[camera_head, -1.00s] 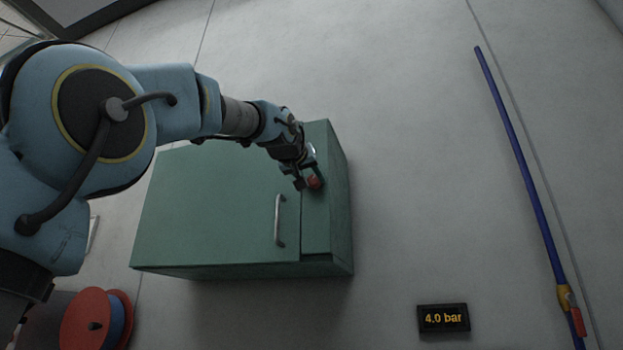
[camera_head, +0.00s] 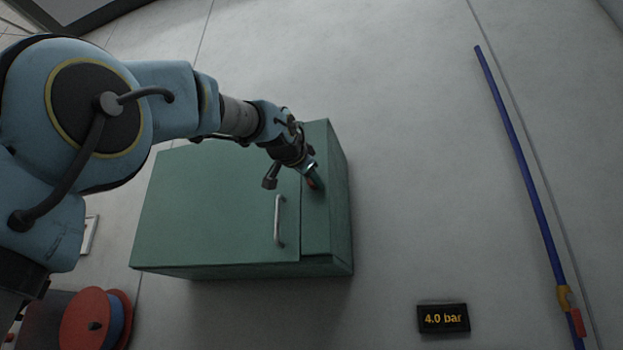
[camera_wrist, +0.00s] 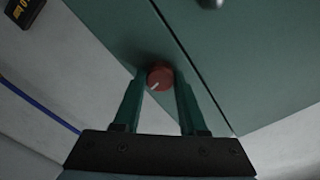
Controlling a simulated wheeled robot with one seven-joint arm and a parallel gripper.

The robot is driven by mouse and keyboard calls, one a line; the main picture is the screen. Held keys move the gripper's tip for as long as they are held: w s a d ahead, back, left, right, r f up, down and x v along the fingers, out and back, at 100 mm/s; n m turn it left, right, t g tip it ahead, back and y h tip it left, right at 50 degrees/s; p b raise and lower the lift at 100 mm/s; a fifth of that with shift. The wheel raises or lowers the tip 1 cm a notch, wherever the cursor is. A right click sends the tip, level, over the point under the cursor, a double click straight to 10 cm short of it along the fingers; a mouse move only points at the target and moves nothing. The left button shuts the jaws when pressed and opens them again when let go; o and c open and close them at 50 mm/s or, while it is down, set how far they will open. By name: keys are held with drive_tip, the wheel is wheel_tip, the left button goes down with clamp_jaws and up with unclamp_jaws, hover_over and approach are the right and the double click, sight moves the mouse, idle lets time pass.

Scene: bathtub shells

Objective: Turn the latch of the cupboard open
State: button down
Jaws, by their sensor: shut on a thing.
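The green cupboard (camera_head: 215,215) is on the wall, its door shut, with a silver bar handle (camera_head: 280,221) near the door's right edge. The latch is a round red knob (camera_wrist: 159,77) with a pale mark, on the strip beside the door; in the head view the red knob (camera_head: 311,184) is mostly hidden by my fingers. My gripper (camera_wrist: 160,82) has one green finger on each side of the knob and is shut on it. In the head view my gripper (camera_head: 312,179) reaches in from the upper left.
A display reading 4.0 bar (camera_head: 443,318) is on the wall at the lower right. A blue pipe (camera_head: 520,160) with a yellow and red fitting (camera_head: 570,305) runs down the right. A red and blue reel (camera_head: 90,320) is at the lower left.

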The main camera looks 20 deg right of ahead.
drive_tip(key=shift+m, duration=0.9)
drive_tip(key=shift+c, duration=2.2)
unclamp_jaws()
drive_tip(key=b+v, duration=0.4)
drive_tip(key=v, duration=0.6)
drive_tip(key=shift+s+a, duration=0.25)
drive_tip(key=shift+s, duration=0.05)
